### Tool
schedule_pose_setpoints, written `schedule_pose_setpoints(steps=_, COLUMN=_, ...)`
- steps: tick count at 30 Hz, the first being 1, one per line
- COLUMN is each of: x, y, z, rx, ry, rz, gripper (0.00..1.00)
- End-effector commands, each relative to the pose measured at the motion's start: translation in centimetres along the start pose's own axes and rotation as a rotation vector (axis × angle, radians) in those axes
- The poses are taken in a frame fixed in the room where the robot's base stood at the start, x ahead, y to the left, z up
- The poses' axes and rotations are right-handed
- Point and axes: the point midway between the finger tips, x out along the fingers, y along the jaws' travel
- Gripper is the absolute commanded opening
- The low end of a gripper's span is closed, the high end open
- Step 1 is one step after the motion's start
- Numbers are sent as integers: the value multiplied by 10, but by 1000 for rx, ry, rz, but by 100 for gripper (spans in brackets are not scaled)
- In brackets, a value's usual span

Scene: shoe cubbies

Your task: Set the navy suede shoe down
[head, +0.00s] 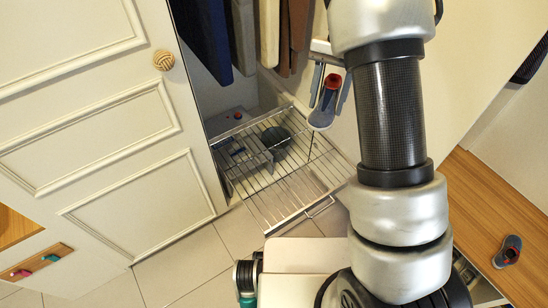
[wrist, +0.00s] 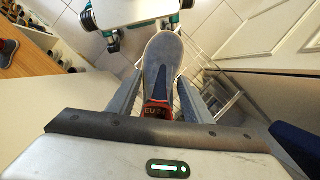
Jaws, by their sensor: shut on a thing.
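The navy suede shoe (head: 322,117) looks grey-blue with a darker tongue and a red lining. It hangs in my gripper (head: 329,84) at the closet opening, toe down in the head view. In the wrist view, the shoe (wrist: 163,58) lies between the two fingers of my gripper (wrist: 157,100), toe away from the palm, with a red size label at its heel end. The fingers are shut on it.
A similar shoe (head: 507,252) sits apart at the right, by the wooden floor (head: 470,185). Grey items and a dark round thing (head: 276,139) show at the wire rack. Clothes (head: 243,32) hang above. A cream door (head: 95,120) stands at the left.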

Motion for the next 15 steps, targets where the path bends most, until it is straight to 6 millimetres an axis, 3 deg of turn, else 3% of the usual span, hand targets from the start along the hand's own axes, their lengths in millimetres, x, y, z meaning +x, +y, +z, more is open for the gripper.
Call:
schedule_pose_setpoints(steps=1, x=20, y=-5, z=-17, rx=121, ry=-5, rz=-34, gripper=21)
schedule_pose_setpoints(steps=8, x=90, y=-35, z=-85, rx=772, ry=-4, rz=-236, gripper=21)
schedule_pose_setpoints(steps=15, x=166, y=-42, z=-154, rx=1514, ry=-3, rz=-463, gripper=21)
